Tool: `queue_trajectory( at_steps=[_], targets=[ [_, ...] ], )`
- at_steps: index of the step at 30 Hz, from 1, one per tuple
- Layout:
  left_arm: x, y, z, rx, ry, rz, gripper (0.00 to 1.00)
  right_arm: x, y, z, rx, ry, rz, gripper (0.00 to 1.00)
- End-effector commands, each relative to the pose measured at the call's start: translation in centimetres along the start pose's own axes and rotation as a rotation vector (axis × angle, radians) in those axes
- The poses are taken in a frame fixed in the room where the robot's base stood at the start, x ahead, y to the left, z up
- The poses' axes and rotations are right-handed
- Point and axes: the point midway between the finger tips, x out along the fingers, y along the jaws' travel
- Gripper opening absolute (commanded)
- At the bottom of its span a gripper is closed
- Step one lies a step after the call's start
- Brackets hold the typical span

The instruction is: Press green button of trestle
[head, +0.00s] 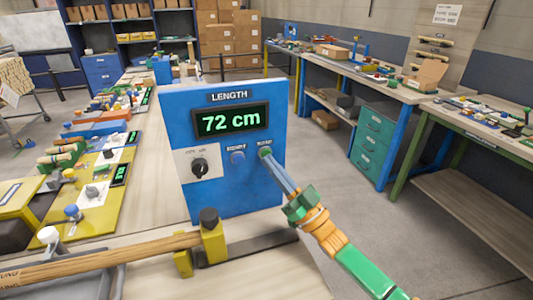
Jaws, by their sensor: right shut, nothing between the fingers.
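The blue panel (269,105) stands upright on the wooden bench top, with a display (231,121) reading "72 cm" under the word LENGTH. A green button (264,150) is on its lower right. My right gripper (268,160) comes up from the lower right, shut and empty, with its fingertips at the green button, partly covering it. They look to be touching it, but I cannot tell whether it is pushed in. My left gripper is not in view.
A blue button (237,157) and a black knob (200,167) sit left of the green button. A wooden rod (110,257) lies below the panel, by a yellow clamp (213,244). Other benches (400,92) stand right, across open floor (330,185).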

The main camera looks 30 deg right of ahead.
Motion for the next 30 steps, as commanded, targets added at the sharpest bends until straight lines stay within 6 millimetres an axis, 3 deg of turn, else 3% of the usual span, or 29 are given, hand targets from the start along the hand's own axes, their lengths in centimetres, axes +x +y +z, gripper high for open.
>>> queue_trajectory(
  at_steps=[14,30],
  targets=[
    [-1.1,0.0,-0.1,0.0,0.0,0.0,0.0,-0.7,-0.6,-0.7,0.0,-0.001,0.0,0.0],
    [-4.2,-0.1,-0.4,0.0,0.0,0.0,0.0,-4.0,-3.0,-3.1,0.0,-0.001,0.0,0.0]
  ],
)
